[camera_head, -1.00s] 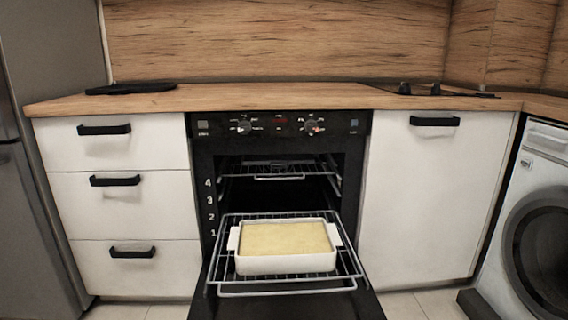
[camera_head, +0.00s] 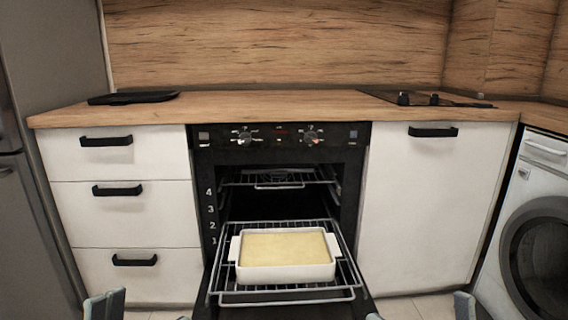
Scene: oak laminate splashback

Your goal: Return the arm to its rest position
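My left gripper (camera_head: 144,311) shows only as fingertips at the bottom left edge, with a wide gap between them. My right gripper (camera_head: 419,311) shows as fingertips at the bottom right edge, also spread apart. Both look empty; the rest of both arms is out of view. Between and beyond them, a white rectangular baking dish (camera_head: 286,273) with a pale yellow filling sits upright on a wire rack (camera_head: 344,291). The rack sticks out of the open oven (camera_head: 280,160). Neither gripper touches the dish or rack in this view.
The lowered oven door (camera_head: 208,309) juts forward under the rack. White drawers (camera_head: 112,215) stand left, a white cabinet (camera_head: 432,210) and washing machine (camera_head: 535,230) right. The counter (camera_head: 270,103) holds a dark flat item (camera_head: 132,98) and a black hob (camera_head: 440,99).

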